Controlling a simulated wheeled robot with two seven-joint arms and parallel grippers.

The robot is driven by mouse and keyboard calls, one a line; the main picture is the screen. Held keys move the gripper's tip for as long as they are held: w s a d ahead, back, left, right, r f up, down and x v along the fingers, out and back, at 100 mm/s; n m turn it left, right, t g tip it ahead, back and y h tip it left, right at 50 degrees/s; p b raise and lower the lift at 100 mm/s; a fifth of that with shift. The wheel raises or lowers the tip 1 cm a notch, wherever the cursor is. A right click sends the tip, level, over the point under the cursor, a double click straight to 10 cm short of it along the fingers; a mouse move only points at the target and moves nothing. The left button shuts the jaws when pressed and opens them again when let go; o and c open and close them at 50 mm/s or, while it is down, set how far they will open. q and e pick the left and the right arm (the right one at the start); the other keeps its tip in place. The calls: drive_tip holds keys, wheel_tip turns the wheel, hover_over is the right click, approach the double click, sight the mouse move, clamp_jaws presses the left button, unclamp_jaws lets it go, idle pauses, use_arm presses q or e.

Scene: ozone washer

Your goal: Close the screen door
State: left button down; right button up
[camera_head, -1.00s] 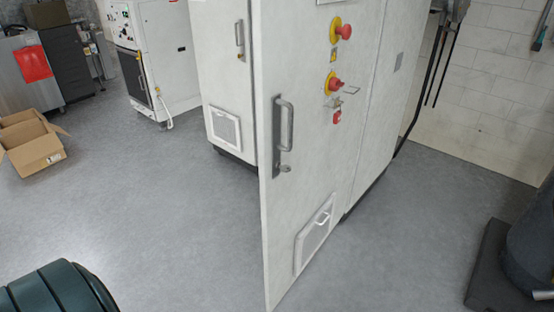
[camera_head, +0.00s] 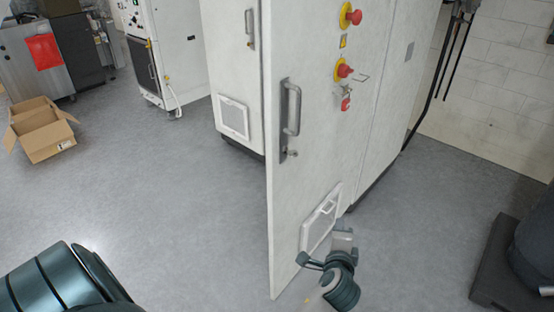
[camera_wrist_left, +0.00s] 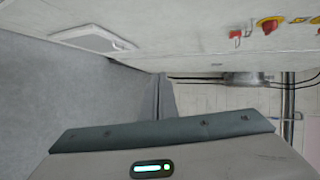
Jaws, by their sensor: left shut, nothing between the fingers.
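The white cabinet door (camera_head: 305,190) stands swung out from its cabinet. It carries a grey upright handle (camera_head: 290,115), red knobs on yellow rings and a small framed screen panel (camera_head: 318,225) low down. The panel and red knobs also show sideways at the top of the left wrist view, where the panel (camera_wrist_left: 95,39) is at left. My left gripper (camera_head: 343,240) is shut and empty, beside the door's lower part, just right of the screen panel. I cannot tell whether it touches the door. My right gripper is out of view.
A second white door (camera_head: 232,75) with its own vent is behind on the left. An open cardboard box (camera_head: 40,135) lies on the floor at far left. A dark cylinder on a base (camera_head: 500,270) stands at right. Grey floor (camera_head: 160,210) on the left is clear.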

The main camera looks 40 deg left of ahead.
sight(275, 127)
use_arm(q)
drive_tip(key=s+a+r+n+y, duration=0.1)
drive_tip(key=s+a+r+y, duration=0.1)
drive_tip(key=r, duration=0.5)
drive_tip(key=s+a+r+n+y, duration=0.1)
drive_tip(key=s+a+r, duration=0.3)
drive_tip(key=r, duration=0.4)
drive_tip(key=s+a+r+n+y, duration=0.1)
drive_tip(key=s+a+r+y, duration=0.1)
drive_tip(key=r, duration=0.6)
drive_tip(key=shift+s+a+r+n+y+b, duration=0.15)
drive_tip(key=shift+s+a+n+y+b, duration=0.2)
drive_tip(key=shift+s+y, duration=0.45)
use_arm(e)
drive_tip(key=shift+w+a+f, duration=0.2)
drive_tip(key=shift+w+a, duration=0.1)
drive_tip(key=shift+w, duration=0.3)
use_arm(q)
drive_tip(key=shift+a, duration=0.1)
